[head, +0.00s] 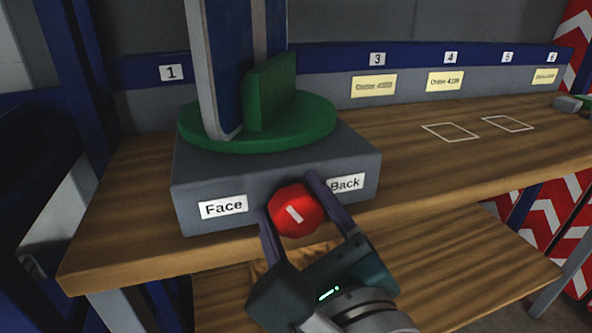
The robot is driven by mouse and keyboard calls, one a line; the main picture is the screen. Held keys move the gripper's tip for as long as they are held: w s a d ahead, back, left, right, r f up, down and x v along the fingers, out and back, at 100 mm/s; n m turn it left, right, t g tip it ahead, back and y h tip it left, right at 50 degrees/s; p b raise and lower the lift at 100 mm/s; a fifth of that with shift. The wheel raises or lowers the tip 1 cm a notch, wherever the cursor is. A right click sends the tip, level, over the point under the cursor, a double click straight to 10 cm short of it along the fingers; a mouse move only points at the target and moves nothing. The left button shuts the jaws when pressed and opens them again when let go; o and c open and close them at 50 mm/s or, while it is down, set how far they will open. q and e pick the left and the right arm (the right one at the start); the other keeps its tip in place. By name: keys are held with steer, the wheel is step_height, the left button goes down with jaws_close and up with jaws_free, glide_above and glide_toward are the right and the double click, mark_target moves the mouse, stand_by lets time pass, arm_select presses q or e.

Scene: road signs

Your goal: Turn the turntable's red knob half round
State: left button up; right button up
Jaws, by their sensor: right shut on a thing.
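The red knob (296,211) sticks out from the front of the turntable's grey base (275,186), between a "Face" label (223,207) on the left and a "Back" label (345,184) on the right. A white mark on the knob slants, its upper end to the left. My right gripper (287,203) is shut on the knob, one finger on each side. The green turntable disc (290,131) lies on top of the base and bears a green upright block (270,92) and a blue and white sign (226,65). The sign's top is out of view. My left gripper is not in view.
The base stands on a wooden bench (420,170) near its front edge. White outlined squares (451,132) mark the bench on the right. Number plates and yellow cards (374,86) line the back rail. A lower shelf (470,255) lies beneath. Red and white chevron panels (559,225) stand at right.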

steer(key=shift+n, duration=0.4)
steer(key=o, duration=1.3)
steer(key=shift+s, duration=0.1)
steer(key=v, duration=1)
steer(key=shift+a, duration=0.1)
